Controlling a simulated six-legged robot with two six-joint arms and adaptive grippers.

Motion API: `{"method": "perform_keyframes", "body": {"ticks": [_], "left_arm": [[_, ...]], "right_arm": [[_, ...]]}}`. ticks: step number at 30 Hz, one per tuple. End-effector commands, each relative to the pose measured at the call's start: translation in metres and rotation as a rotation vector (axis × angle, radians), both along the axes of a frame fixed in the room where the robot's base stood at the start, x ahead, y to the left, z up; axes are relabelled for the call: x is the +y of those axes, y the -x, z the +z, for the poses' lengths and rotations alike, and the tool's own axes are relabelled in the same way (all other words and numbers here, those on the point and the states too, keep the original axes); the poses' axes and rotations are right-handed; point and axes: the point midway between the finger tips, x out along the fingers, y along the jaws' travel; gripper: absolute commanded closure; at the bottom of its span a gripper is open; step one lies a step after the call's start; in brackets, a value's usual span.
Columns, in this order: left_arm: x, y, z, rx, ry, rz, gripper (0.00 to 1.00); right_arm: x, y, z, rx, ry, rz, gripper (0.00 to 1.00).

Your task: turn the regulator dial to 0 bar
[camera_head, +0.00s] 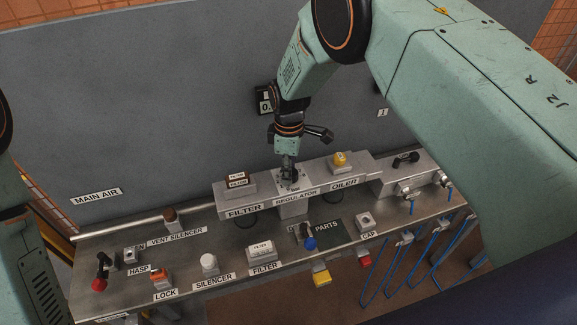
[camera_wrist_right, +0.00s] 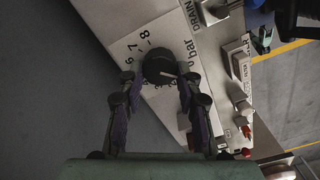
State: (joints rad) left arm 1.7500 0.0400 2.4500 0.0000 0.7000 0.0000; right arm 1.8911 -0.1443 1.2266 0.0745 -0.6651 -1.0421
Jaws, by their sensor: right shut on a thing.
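The regulator dial (camera_wrist_right: 160,67) is a round black knob on a pale plate with printed numbers, 6, 7 and 8 among them, and the word "bar". A thin pale mark on the knob points to the right in the wrist view; the exact value is not clear. My right gripper (camera_wrist_right: 157,78) is shut on the dial, one finger on each side. In the head view my right gripper (camera_head: 288,172) reaches down onto the regulator block (camera_head: 294,208), hiding the dial. My left gripper is out of view.
The filter block (camera_head: 237,203) and oiler block (camera_head: 343,180), with a yellow knob (camera_head: 340,160), flank the regulator. Blue hoses hang at right.

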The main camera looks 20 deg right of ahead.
Motion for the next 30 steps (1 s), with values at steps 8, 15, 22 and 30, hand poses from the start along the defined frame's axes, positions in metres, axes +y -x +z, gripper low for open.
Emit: {"method": "perform_keyframes", "body": {"ticks": [8, 15, 22, 30], "left_arm": [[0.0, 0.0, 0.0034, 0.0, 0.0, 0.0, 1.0], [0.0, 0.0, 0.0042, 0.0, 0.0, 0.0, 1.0], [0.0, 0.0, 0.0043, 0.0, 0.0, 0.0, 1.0], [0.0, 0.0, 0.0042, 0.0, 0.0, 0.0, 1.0]], "right_arm": [[-0.0012, -0.0049, 0.0058, -0.013, 0.001, 0.159, 0.97], [-0.0013, -0.0048, 0.0056, -0.014, 0.001, 0.224, 0.97], [-0.0015, -0.0049, 0.0054, -0.015, 0.002, 0.24, 0.97], [-0.0015, -0.005, 0.0054, -0.015, 0.002, 0.24, 0.97]]}}
